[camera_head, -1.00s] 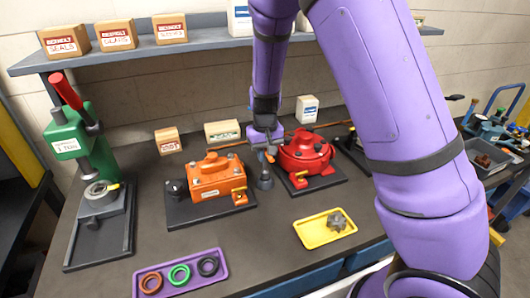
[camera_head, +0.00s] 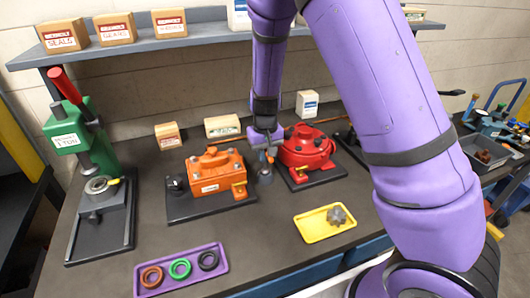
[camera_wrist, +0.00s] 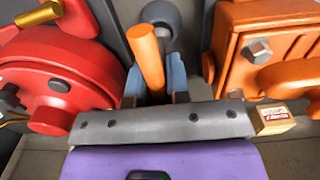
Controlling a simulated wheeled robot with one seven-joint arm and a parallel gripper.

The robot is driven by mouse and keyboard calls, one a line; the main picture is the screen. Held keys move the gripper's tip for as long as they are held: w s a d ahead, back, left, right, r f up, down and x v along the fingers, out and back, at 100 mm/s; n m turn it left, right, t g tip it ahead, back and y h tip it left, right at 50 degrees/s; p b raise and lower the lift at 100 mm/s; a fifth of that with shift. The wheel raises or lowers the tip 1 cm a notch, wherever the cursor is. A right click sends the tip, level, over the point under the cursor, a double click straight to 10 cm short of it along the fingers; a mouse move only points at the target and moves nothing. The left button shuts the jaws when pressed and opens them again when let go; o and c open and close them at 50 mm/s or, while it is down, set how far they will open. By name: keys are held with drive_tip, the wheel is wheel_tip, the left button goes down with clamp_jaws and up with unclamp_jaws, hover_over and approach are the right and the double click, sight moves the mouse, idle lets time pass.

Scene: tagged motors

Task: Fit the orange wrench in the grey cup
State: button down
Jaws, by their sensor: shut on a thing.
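The orange wrench (camera_wrist: 148,58) shows in the wrist view as an orange rod between the blue-grey fingers of my gripper (camera_wrist: 155,75). My gripper is shut on it. In the head view my gripper (camera_head: 266,157) is just above the grey cup (camera_head: 265,177), between the orange and red motors. The cup also shows in the wrist view (camera_wrist: 159,14), past the wrench's tip. The wrench is barely visible in the head view, and I cannot tell whether its tip touches the cup.
The orange motor (camera_head: 213,172) stands close left of the cup, the red motor (camera_head: 306,148) close right. A yellow tray (camera_head: 318,231) with a grey part and a purple tray (camera_head: 180,285) with rings lie in front. A green press (camera_head: 92,150) stands at left.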

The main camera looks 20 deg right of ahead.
drive_tip(key=shift+f, duration=0.45)
drive_tip(key=c, duration=1)
unclamp_jaws()
drive_tip(key=shift+r, duration=3)
wheel_tip(320, 180, up, 11)
drive_tip(key=shift+f, duration=0.1)
